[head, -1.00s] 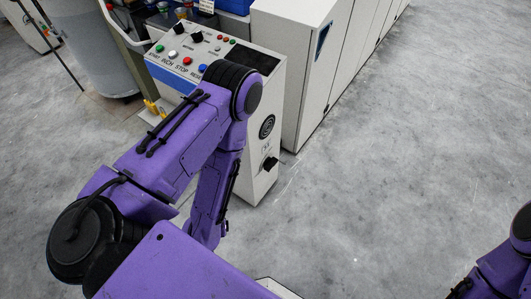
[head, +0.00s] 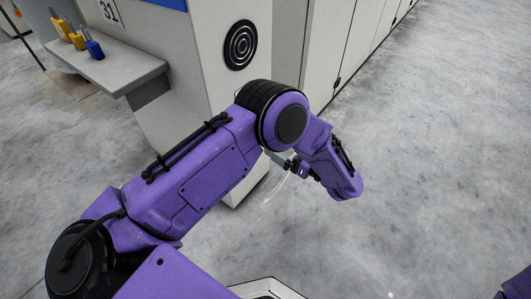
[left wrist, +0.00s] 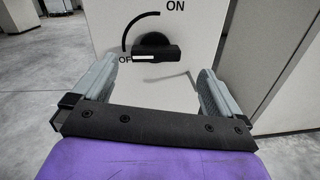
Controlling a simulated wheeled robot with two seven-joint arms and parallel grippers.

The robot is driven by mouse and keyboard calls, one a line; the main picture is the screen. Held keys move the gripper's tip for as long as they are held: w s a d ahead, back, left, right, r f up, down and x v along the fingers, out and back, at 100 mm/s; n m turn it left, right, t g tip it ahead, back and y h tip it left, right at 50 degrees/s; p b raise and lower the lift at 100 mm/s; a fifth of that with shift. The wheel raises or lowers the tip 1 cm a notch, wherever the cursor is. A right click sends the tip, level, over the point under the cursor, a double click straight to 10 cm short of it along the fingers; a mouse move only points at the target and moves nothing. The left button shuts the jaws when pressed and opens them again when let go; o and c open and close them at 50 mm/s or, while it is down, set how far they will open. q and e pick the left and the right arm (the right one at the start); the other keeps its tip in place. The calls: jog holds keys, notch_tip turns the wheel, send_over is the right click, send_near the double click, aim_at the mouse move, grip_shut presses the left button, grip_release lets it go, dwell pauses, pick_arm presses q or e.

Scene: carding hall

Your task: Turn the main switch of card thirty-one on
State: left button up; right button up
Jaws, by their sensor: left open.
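The main switch (left wrist: 157,47) is a black rotary knob on the pale cabinet face in the left wrist view. Its white mark lies level and points left, at the partly covered OFF label (left wrist: 125,60). The ON label (left wrist: 176,6) is at the upper right, joined by a curved black line. My left gripper (left wrist: 158,72) is open and empty, its grey fingers either side of and below the knob, with no contact visible. In the head view my left arm hides the switch; the number 31 (head: 109,11) shows on the cabinet. My right gripper is out of view.
A grey shelf (head: 130,75) with yellow- and blue-handled tools juts from the cabinet (head: 200,97) at the left. A round black grille (head: 240,45) is above my left arm. Taller pale cabinets (head: 345,45) run back. The grey floor at the right is clear.

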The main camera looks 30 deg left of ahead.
pick_arm(q)
jog(key=w+a+f+n+g+b, duration=0.1)
jog(key=a+n+b, duration=0.1)
jog(key=a, duration=0.7)
jog(key=shift+a+f+n+b, duration=0.15)
jog(key=shift+a+n+b, duration=0.15)
jog(key=shift+b, duration=0.45)
jog(key=shift+d, duration=0.1)
jog(key=c, duration=0.7)
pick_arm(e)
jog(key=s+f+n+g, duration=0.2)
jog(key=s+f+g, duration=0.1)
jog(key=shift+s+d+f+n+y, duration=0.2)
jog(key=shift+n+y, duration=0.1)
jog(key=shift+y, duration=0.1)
